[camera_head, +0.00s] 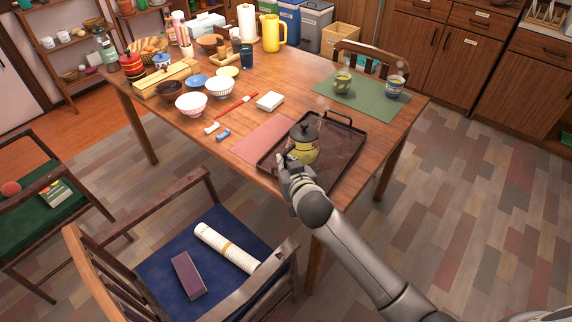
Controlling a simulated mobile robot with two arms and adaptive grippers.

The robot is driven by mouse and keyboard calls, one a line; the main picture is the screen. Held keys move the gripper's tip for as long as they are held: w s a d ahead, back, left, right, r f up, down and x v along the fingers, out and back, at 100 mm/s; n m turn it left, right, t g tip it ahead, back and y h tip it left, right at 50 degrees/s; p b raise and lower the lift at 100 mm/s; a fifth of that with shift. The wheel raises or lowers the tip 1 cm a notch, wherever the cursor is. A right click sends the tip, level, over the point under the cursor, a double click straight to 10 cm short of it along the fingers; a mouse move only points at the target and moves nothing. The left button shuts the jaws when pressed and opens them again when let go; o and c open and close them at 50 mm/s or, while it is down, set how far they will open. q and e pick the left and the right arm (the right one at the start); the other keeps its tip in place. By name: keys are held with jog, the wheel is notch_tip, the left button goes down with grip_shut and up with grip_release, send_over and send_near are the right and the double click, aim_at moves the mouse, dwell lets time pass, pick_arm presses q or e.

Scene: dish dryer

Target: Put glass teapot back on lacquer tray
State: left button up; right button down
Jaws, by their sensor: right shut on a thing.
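The glass teapot (305,148) has a dark lid and yellowish contents. It is upright over the left part of the dark lacquer tray (340,163), near the table's front right corner. I cannot tell whether its base touches the tray. My right gripper (291,165) is at the near left side of the teapot and shut on it, probably at its handle; the fingers and the grasped part are mostly hidden. My left gripper is not in view.
A pink mat (262,139) lies left of the tray. A green mat (362,98) with two cups is behind it. Bowls, a white box (270,101) and a yellow pitcher (271,33) stand farther back. A chair (215,245) with a blue seat is in front.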

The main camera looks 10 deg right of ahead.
jog(key=shift+f, duration=0.4)
jog(key=c, duration=1.5)
grip_release()
jog(key=shift+r, duration=0.1)
jog(key=v, duration=1.2)
jog(key=shift+s+r, duration=0.1)
jog(key=shift+r, duration=0.2)
